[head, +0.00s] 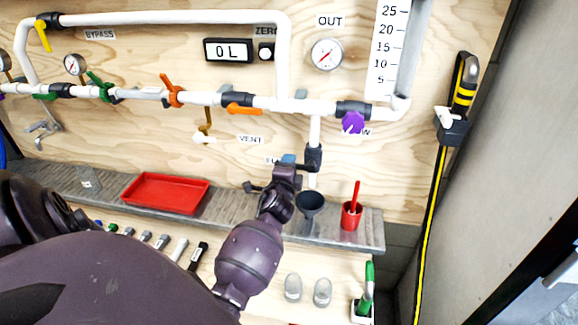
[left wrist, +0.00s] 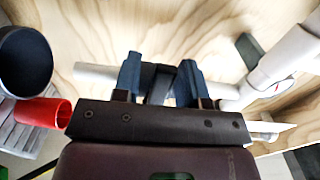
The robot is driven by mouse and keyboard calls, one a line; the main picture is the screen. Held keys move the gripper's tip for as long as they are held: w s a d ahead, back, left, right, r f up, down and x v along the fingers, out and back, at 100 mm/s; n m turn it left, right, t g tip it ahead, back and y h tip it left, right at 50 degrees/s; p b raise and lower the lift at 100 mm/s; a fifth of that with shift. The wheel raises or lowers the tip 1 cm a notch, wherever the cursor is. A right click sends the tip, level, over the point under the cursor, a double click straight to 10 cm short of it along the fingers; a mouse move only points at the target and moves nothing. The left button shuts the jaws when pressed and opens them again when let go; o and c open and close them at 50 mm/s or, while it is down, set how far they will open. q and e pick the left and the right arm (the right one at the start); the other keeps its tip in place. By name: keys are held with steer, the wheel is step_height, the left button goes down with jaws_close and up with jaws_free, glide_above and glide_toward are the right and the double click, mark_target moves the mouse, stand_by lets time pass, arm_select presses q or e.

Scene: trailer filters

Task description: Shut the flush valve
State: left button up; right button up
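The flush valve (head: 313,157) is a dark valve body on the white vertical pipe below the main line. My right gripper is not in view.
A dark funnel (head: 310,203) and a red cup (head: 351,216) stand on the grey shelf right of my gripper. A red tray (head: 165,193) lies left. The orange-handled valve (head: 243,109) and purple-handled valve (head: 353,122) sit above. The plywood panel is close behind.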

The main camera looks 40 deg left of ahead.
arm_select(q)
steer(key=shift+o, duration=0.4)
steer(key=shift+r, duration=0.1)
steer(key=v, duration=1)
steer(key=shift+s+d, duration=0.2)
steer(key=shift+s, duration=0.15)
